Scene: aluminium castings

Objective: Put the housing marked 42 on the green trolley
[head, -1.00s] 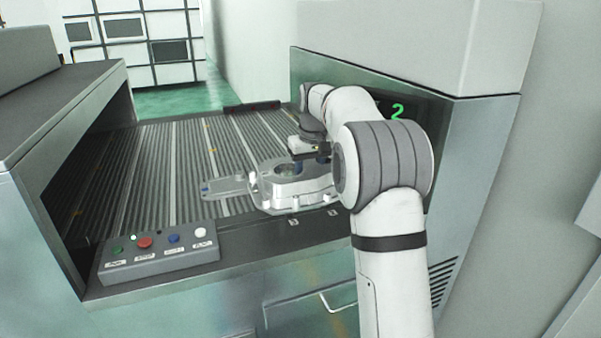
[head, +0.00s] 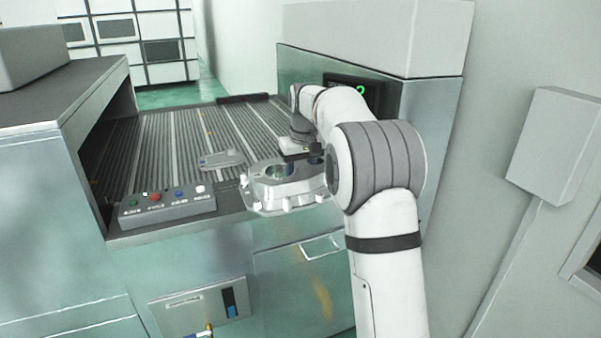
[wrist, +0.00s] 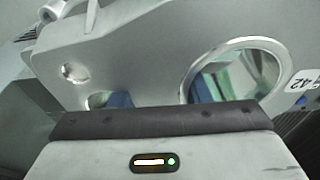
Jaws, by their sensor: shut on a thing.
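The housing (head: 262,193) is a silver casting with a round bore and a lobed flange. My gripper (head: 312,157) is shut on its right side and holds it at the front edge of the conveyor, seemingly in front of and above that edge. In the wrist view the housing (wrist: 140,45) fills the upper part, with its large bore and a "42" label, upside down, at the right edge. My gripper's dark jaw edge (wrist: 160,120) lies against it; the fingertips are hidden. No green trolley shows in either view.
A ribbed conveyor (head: 150,150) runs back between metal housings, with a flat grey casting (head: 222,160) lying on it. A button box (head: 168,208) sits at its front left edge. A grey wall box (head: 553,147) is at the right. A cabinet handle (head: 322,247) projects below the conveyor.

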